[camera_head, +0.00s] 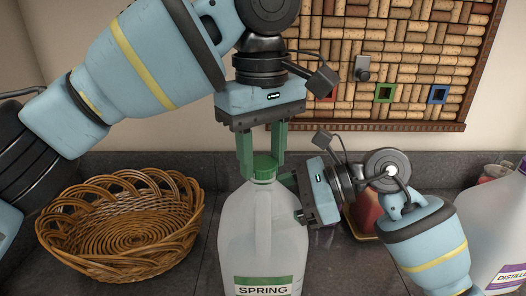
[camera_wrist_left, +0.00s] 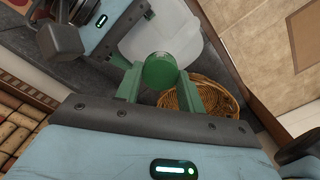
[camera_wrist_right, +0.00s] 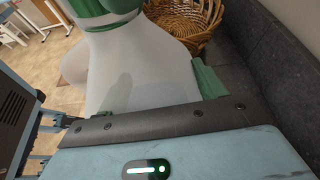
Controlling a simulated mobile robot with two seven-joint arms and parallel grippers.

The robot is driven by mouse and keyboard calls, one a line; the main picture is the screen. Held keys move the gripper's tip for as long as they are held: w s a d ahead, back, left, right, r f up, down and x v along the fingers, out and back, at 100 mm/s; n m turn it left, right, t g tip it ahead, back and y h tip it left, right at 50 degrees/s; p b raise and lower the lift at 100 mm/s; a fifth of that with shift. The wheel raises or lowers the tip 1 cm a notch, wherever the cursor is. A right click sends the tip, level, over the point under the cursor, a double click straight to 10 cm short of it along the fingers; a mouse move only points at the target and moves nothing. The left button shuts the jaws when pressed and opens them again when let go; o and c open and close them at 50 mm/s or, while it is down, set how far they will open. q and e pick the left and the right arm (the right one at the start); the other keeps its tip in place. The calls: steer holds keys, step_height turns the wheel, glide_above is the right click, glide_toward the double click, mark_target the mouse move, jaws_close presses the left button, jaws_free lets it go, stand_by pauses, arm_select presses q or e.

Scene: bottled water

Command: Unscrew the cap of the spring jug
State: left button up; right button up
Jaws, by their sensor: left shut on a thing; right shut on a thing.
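The spring jug (camera_head: 262,240) stands upright on the dark counter, a translucent jug with a green-edged SPRING label. Its green cap (camera_head: 265,167) is on the neck; it also shows in the left wrist view (camera_wrist_left: 160,71). My left gripper (camera_head: 262,163) points down from above and is shut on the cap, one green finger on each side. My right gripper (camera_head: 293,185) comes from the right and is shut on the jug's upper body. In the right wrist view the jug (camera_wrist_right: 140,70) fills the space at the fingers; one finger is largely hidden.
A wicker basket (camera_head: 125,228) stands on the counter to the left. Another jug with a DISTILLED label (camera_head: 497,235) stands at the right edge. A reddish object (camera_head: 365,212) sits behind my right arm. A cork board (camera_head: 400,60) hangs on the back wall.

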arm_select(q)
steer(key=n, duration=0.2)
steer(key=shift+n, duration=0.3)
steer(key=o, duration=1.1)
